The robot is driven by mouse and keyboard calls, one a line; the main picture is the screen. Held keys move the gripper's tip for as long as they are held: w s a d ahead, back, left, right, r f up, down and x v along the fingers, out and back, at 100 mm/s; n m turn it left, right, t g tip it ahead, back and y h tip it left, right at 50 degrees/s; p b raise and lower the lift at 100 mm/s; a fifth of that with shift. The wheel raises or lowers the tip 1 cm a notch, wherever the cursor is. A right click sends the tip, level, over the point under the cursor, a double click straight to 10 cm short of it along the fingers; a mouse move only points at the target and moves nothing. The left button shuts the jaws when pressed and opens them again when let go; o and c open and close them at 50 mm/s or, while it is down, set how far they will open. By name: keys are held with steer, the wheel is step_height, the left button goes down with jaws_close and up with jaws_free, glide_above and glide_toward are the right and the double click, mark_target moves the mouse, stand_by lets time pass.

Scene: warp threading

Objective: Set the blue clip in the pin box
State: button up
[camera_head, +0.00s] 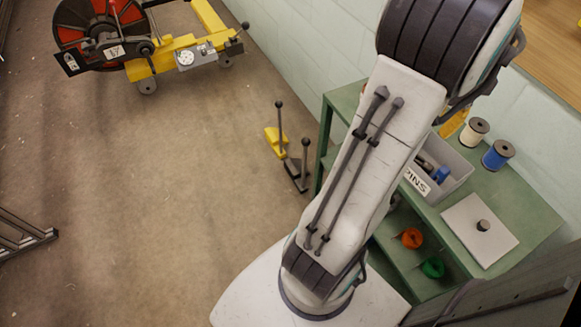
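A small blue piece (440,174), which looks like the blue clip, is inside the box beside dark pieces. I cannot tell whether it lies loose or touches the box floor. My gripper is not in view; my raised arm crosses the picture in front of the shelf, and its far end is hidden.
The green shelf unit (530,205) also bears a cream spool (474,132), a blue spool (498,154) and a pale plate with a knob (480,228). Orange (412,238) and green (433,267) rolls sit below. Yellow-based levers (277,140) stand on the open floor.

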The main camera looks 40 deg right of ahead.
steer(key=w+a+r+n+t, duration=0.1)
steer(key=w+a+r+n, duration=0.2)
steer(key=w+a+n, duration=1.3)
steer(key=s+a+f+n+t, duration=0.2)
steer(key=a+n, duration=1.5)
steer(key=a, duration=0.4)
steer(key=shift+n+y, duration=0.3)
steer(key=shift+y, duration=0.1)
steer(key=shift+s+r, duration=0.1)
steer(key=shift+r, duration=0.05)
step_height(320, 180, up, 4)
steer(key=p, duration=0.4)
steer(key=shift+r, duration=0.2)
